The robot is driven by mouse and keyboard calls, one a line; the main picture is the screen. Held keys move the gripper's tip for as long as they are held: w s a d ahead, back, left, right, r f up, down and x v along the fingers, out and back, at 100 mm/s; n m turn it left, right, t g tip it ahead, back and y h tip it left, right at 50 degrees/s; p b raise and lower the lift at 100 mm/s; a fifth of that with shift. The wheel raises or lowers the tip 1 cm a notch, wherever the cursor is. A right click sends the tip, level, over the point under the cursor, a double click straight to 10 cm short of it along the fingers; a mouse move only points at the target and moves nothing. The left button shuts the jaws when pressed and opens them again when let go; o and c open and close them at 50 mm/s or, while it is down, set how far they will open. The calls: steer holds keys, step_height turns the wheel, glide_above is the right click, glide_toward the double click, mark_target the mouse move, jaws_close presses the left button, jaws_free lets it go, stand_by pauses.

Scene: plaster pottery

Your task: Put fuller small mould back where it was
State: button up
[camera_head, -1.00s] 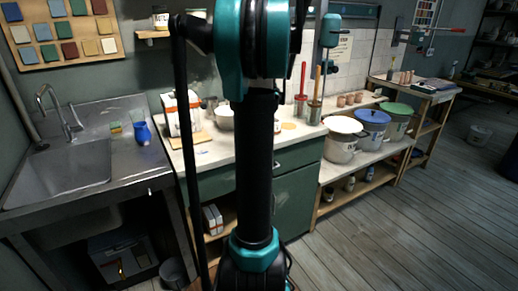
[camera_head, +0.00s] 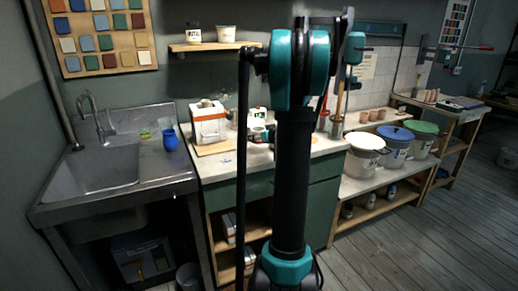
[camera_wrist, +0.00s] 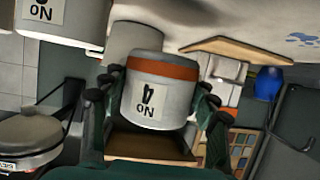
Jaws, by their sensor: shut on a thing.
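My gripper (camera_wrist: 152,105) is shut on a grey-white small mould (camera_wrist: 155,92) with an orange band and a label with dark marks. One finger lies on each side of it in the wrist view. Two similar moulds are near it there: a labelled one (camera_wrist: 62,20) at the upper left and a plain-looking one (camera_wrist: 132,40) just behind. In the head view my gripper (camera_head: 262,134) shows partly beside my arm, over the worktop. I cannot tell how full the held mould is.
The worktop (camera_head: 222,164) holds a large white block mould with an orange band (camera_head: 208,124) on a board. Two pots stand on the wall shelf (camera_head: 212,46). A blue jug (camera_head: 171,140) stands by the sink (camera_head: 95,183). Lidded buckets (camera_head: 394,145) stand to the right.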

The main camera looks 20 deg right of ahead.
mark_target(259, 153)
steer(key=shift+f, duration=2.85)
steer(key=shift+f, duration=0.1)
steer(key=o, duration=1.3)
